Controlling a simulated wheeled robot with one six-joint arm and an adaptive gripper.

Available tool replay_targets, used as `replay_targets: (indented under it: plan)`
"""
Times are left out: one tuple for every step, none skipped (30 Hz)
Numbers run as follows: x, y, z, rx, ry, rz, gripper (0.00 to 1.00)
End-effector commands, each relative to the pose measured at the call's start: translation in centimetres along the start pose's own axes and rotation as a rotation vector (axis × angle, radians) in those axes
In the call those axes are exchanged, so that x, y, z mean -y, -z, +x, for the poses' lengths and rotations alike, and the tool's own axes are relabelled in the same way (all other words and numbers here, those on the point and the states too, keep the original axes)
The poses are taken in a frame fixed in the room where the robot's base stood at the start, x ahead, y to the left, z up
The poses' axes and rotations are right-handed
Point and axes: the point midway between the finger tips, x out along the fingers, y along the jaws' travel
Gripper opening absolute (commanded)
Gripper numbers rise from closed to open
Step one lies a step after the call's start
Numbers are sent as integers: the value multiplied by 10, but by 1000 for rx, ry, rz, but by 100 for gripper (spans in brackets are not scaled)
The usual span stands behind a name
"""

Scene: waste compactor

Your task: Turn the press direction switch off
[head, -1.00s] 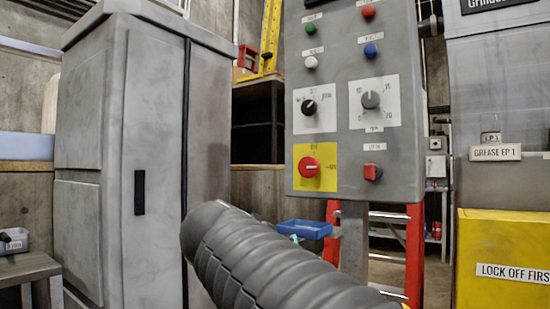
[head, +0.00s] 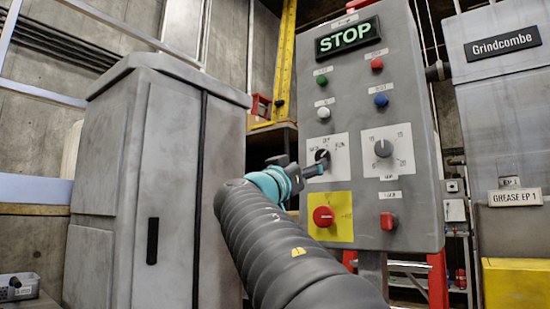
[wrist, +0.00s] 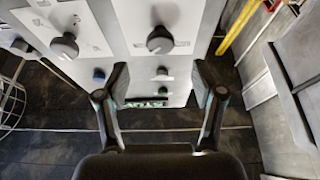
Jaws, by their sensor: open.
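The press direction switch seems to be the black knob (head: 322,155) on a white plate with a label above it and one on each side. Its pointer is too small to read surely now. My gripper (head: 300,168) is in front of that plate, just below and left of the knob in the head view. In the wrist view, my gripper (wrist: 160,82) has its two fingers wide apart, with nothing between them. The knob (wrist: 160,40) shows ahead, roughly centred between the fingers and apart from them.
The grey panel also carries a grey dial (head: 383,148), a red knob on a yellow plate (head: 324,216), a red switch (head: 388,221), several push buttons and a lit STOP sign (head: 347,37). A grey cabinet (head: 150,180) stands close to the left of my arm.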

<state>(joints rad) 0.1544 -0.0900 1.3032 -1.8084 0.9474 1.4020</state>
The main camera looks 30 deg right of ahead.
Motion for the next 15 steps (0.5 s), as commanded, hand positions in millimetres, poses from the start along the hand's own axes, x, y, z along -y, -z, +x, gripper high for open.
replay_targets:
  plan:
    - [-1, 3, 12, 0, -3, -2, 68]
    - [-1, 3, 18, 0, -4, -2, 68]
    - [0, 2, 26, 1, -3, -3, 68]
    - [-1, 2, 31, 0, -3, -2, 68]
    - [-1, 3, 37, 0, -4, -2, 68]
    - [0, 3, 44, 0, -2, -2, 68]
    - [0, 2, 48, 1, -3, -2, 68]
    - [-1, 2, 53, 1, -3, -1, 68]
    - [-1, 2, 59, 1, -2, -1, 68]
    - [-1, 2, 63, 1, -2, -1, 68]
    - [0, 2, 66, 1, -2, -1, 68]
    - [0, 2, 71, 1, -1, -1, 68]
    - [0, 2, 73, 1, 0, -1, 68]
    - [0, 2, 76, 1, 0, -1, 68]
    - [0, 1, 78, 1, -1, -1, 68]
